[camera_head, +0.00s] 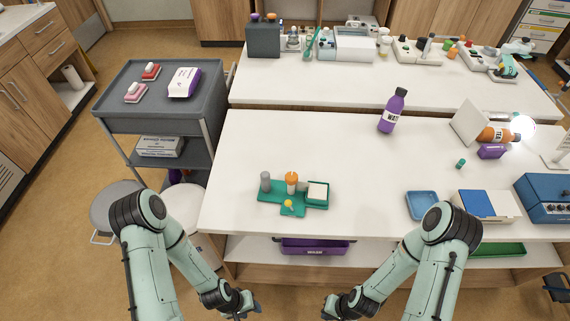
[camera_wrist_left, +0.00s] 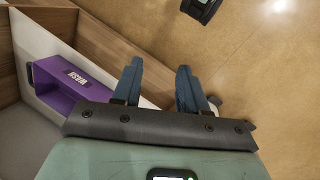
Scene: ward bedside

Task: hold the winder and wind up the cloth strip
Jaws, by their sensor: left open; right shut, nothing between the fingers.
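A green winder base (camera_head: 268,197) lies on the near left part of the white table. It carries a grey post, an orange-topped roller (camera_head: 291,182), a yellow knob (camera_head: 288,204) and a white square pad (camera_head: 318,191), which may be the cloth strip; I cannot tell. My left gripper (camera_head: 245,312) is low in front of the table, below and apart from the winder. In the left wrist view its two fingers (camera_wrist_left: 158,80) are apart with nothing between them. My right gripper (camera_head: 328,314) is also low in front of the table, shut and empty, apart from the winder.
A purple bin (camera_head: 314,248) sits on the shelf under the tabletop; it also shows in the left wrist view (camera_wrist_left: 75,82). A purple bottle (camera_head: 393,110) stands farther back. A blue tray (camera_head: 422,205) lies to the right. A grey cart (camera_head: 150,105) stands left. The table centre is clear.

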